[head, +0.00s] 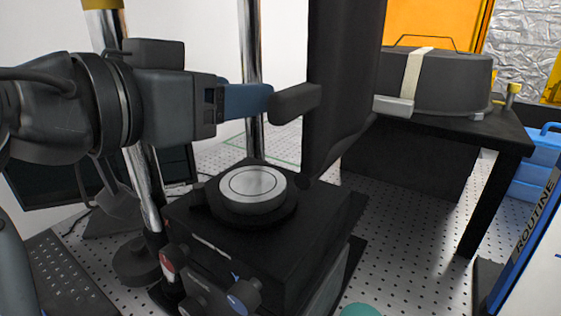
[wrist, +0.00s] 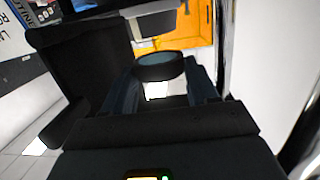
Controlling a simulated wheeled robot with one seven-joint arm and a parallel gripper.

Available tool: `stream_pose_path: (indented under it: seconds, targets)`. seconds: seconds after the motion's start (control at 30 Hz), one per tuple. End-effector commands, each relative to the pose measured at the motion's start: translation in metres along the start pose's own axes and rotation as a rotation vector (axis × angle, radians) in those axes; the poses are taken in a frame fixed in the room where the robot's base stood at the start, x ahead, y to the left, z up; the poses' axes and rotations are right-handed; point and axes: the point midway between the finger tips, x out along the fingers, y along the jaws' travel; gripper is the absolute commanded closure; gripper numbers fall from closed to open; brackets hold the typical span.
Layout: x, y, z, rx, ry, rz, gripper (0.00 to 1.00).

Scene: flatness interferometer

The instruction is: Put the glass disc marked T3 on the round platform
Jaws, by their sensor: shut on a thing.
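My gripper (head: 268,100) reaches in from the left, with blue fingers shut on a disc in a thick black rim (head: 296,103). In the head view the disc is nearly edge-on. In the wrist view the glass disc (wrist: 158,66) shows its blue-grey face between the fingertips. No T3 mark is readable. The round platform (head: 250,183) is a pale metal disc with a dark ring line, on a black base. It looks empty. The held disc is well above the platform, and in the picture slightly to its right.
A tall black upright (head: 343,90) stands close beside the held disc. Knobs (head: 240,297) are on the base's front. A dark table (head: 440,118) at the back right bears a grey domed case (head: 440,80). A keyboard (head: 62,275) lies lower left. Bare perforated bench (head: 400,230) lies right of the base.

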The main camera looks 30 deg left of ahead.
Motion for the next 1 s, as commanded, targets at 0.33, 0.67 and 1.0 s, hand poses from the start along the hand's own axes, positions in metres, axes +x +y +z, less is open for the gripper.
stream_pose_path:
  seconds: [0.33, 0.67, 1.0]
  targets:
    - [0.006, 0.0, 0.048, -0.005, -0.001, -0.001, 0.73]
    - [0.011, 0.0, 0.077, -0.004, 0.0, 0.0, 0.73]
    - [0.015, 0.0, 0.099, 0.001, 0.001, 0.0, 0.73]
